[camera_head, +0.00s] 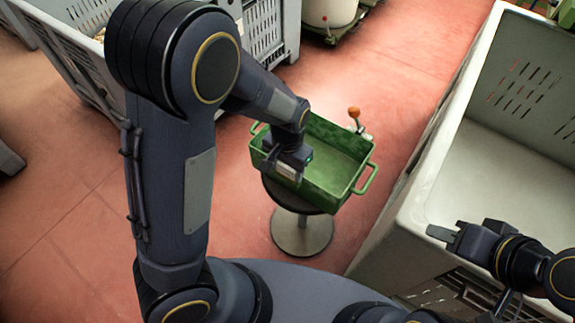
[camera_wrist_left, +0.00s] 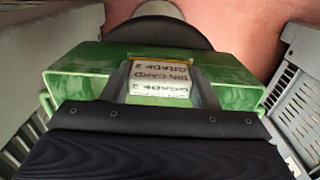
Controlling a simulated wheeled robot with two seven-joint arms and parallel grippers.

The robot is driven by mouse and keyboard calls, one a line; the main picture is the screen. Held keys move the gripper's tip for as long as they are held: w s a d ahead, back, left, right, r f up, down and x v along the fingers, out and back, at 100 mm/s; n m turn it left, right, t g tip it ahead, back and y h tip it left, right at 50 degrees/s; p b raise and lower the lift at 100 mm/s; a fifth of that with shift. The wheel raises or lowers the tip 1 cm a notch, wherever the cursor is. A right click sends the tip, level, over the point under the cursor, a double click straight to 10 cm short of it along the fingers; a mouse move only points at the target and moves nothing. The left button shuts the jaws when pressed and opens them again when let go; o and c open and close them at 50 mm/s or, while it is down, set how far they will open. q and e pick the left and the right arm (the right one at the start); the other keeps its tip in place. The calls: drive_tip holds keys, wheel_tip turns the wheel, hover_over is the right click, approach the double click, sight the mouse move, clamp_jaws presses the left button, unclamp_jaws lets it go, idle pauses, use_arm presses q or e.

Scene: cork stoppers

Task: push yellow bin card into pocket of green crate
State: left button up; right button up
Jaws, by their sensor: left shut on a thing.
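The green crate (camera_head: 330,187) sits on a round stool in the head view, its inside empty where I can see. Its green wall and rim also show in the left wrist view (camera_wrist_left: 85,82). My left gripper (camera_head: 287,168) is at the crate's near left wall, shut on the bin card (camera_wrist_left: 160,78). The card's face looks white with upside-down print, "BIN CARD GRADE 2", with a thin yellow edge. The card lies close against the crate wall; I cannot tell how far it sits in a pocket. My right gripper (camera_head: 441,233) is away to the right, by the large pale bin.
The stool (camera_head: 302,232) has a dark seat and metal base. A large pale bin (camera_head: 440,165) stands at the right. A grey slatted crate (camera_head: 265,30) stands at the back left. An orange knob (camera_head: 354,112) is by the crate's far corner. Red floor around the stool is clear.

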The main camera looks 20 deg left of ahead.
use_arm(q)
drive_tip(key=o, duration=1)
drive_tip(key=shift+o, duration=0.2)
drive_tip(key=shift+r+p, duration=1)
drive_tip(key=shift+r, duration=2.9)
drive_tip(key=shift+a+r, duration=0.1)
drive_tip(key=shift+r, duration=0.1)
drive_tip(key=s+a+r+n+t+h+p, duration=0.2)
drive_tip(key=s+a+r+n+p, duration=0.1)
drive_tip(key=s+r, duration=0.5)
drive_tip(key=s+a+r+n+t+h+p, duration=0.1)
drive_tip(key=s+a+r+p, duration=0.5)
drive_tip(key=r, duration=0.7)
drive_tip(key=s+n+t+p, duration=0.1)
drive_tip(key=s+t+p, duration=0.1)
drive_tip(key=shift+s+n+t+h, duration=0.15)
drive_tip(key=shift+n+t+h, duration=0.15)
drive_tip(key=shift+n+h, duration=0.1)
